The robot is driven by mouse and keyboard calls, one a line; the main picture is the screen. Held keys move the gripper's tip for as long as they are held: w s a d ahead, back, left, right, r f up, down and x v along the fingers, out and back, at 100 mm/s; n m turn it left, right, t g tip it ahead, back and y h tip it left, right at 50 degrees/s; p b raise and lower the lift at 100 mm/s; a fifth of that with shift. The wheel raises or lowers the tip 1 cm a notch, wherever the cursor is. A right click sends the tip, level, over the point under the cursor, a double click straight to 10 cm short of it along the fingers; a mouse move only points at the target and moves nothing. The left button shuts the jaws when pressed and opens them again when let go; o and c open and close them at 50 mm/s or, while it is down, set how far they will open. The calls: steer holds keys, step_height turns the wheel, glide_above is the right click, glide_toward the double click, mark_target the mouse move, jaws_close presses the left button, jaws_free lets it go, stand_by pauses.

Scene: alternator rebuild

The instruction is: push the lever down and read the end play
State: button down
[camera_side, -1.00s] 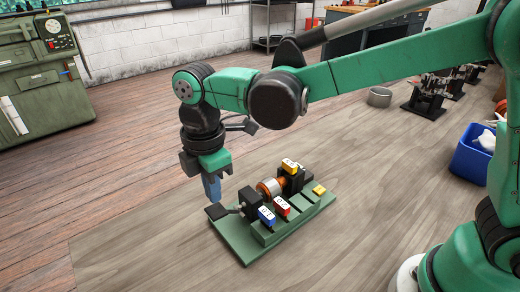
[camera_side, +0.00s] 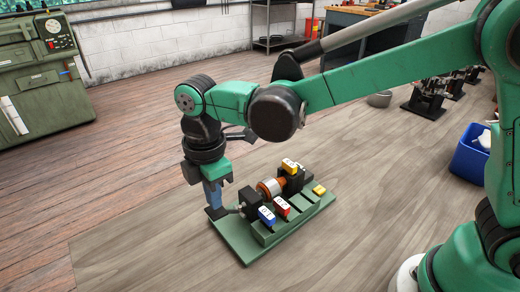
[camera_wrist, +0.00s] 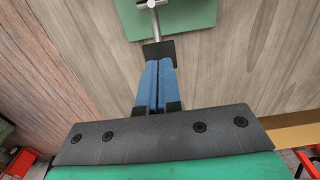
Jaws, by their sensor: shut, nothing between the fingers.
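My gripper (camera_side: 216,206) is shut and empty, pointing down at the near left end of the green fixture base (camera_side: 245,247). In the wrist view its blue fingers (camera_wrist: 158,68) lie together, with their tips at the black lever pad (camera_wrist: 158,52). The pad is at the end of a metal lever rod (camera_wrist: 155,24). In the side view the fingertips meet the pad (camera_side: 217,213), but I cannot tell how hard they press. The fixture holds a rotor with a copper-coloured body (camera_side: 269,188) between black blocks. No end play reading is legible.
A blue bin (camera_side: 472,155) stands at the right. The wooden surface left of the fixture is clear.

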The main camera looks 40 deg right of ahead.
steer(key=shift+f, duration=0.65)
steer(key=shift+a+f, duration=0.15)
steer(key=shift+f, duration=0.05)
stand_by(1.2)
steer(key=shift+r, duration=1.5)
steer(key=shift+r, duration=0.1)
steer(key=shift+r, duration=2.45)
steer(key=s+d+f+m+t, duration=0.1)
steer(key=s+d+m+t, duration=0.2)
steer(key=d+m, duration=0.6)
steer(key=s+d+m+t, duration=0.3)
steer(key=d+m+t, duration=0.1)
steer(key=d+m, duration=0.5)
steer(key=shift+s+f, duration=0.15)
steer(key=shift+f, duration=0.2)
